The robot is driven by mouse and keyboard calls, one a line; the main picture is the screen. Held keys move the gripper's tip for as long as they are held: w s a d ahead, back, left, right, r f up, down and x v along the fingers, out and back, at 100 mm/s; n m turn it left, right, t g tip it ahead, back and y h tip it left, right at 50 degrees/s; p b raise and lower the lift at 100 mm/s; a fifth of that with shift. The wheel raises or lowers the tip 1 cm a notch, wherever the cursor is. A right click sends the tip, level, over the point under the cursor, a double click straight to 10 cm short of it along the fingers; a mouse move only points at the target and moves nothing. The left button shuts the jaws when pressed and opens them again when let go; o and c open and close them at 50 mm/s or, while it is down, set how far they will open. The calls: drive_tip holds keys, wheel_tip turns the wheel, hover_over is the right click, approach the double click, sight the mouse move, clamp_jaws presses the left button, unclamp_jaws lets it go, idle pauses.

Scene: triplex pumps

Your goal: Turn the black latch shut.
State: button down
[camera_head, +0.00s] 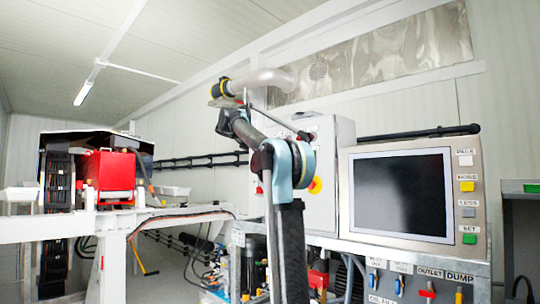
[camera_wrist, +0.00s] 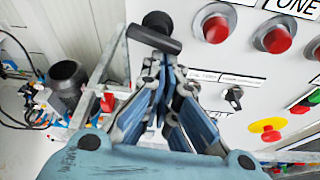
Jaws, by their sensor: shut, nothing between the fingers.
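The black latch (camera_wrist: 154,38) shows in the wrist view at the top, left of centre. It has a round dark knob and a short bar that slants down to the right. It sits at the left edge of the light grey control cabinet face (camera_wrist: 215,70). My gripper (camera_wrist: 163,62) is shut and empty, with its fingertips just below the latch bar in the picture. I cannot tell whether the tips touch the bar. In the head view the cabinet (camera_head: 330,145) stands behind my arm, and I cannot clearly make out the latch or my fingers there.
Red buttons (camera_wrist: 215,28), a small black rotary switch (camera_wrist: 233,97) and a red-yellow emergency stop (camera_wrist: 267,130) lie right of my gripper. A dark cylinder (camera_wrist: 68,78) and cables are at left. In the head view a monitor (camera_head: 403,193) stands right of the cabinet.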

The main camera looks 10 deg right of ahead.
drive_tip(key=shift+a, duration=0.1)
drive_tip(key=shift+d, duration=0.25)
drive_tip(key=shift+w+a+r, duration=0.1)
drive_tip(key=shift+w+r, duration=0.1)
drive_tip(key=shift+r, duration=0.65)
drive_tip(key=shift+f, duration=0.1)
wheel_tip(320, 180, down, 5)
drive_tip(key=v, duration=1)
drive_tip(key=shift+w, duration=0.15)
